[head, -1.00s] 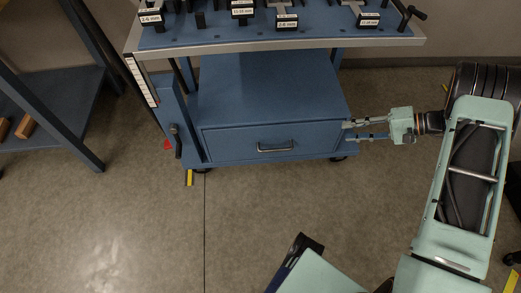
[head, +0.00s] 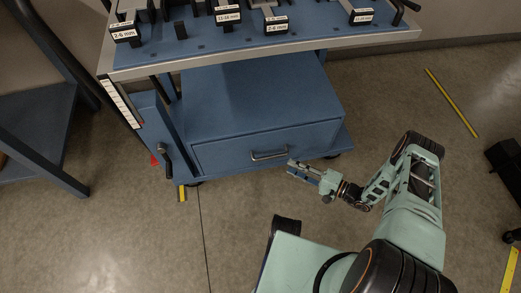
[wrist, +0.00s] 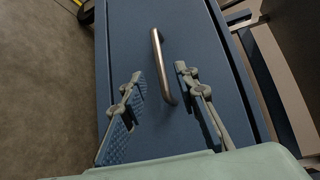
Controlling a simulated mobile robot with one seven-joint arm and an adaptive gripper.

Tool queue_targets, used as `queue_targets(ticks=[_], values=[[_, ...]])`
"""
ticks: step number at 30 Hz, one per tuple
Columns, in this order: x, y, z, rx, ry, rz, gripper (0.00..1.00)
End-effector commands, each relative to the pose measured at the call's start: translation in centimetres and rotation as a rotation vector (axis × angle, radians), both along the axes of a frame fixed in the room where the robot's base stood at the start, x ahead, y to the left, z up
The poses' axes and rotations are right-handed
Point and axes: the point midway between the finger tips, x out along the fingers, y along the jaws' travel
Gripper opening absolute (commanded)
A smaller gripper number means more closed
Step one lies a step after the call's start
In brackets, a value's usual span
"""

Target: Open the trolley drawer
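In the wrist view the handle (wrist: 163,68) runs lengthwise between the lines of my two open fingers (wrist: 157,82), near the right fingertip. The handle is not gripped, and I cannot tell whether a finger touches it.
The trolley's grey-edged top (head: 260,55) carries labelled black holders and overhangs the drawer. A lever (head: 167,160) stands on the trolley's left side. A blue shelf (head: 40,130) is at far left. The floor (head: 150,240) in front is clear.

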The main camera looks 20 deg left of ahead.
Motion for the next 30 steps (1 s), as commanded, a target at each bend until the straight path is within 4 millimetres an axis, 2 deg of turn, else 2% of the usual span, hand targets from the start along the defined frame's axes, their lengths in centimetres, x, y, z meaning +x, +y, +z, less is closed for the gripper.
queue_targets(ticks=[5, 15, 21, 30], values=[[0.1, 0.7, -0.5, 0.001, -0.001, -0.018, 0.28], [1.4, 6.6, -1.5, 0.001, -0.001, -0.015, 0.28], [2.1, 9.3, -1.8, 0.001, -0.001, -0.017, 0.28], [2.4, 10.4, -1.8, 0.000, 0.000, -0.019, 0.28]])
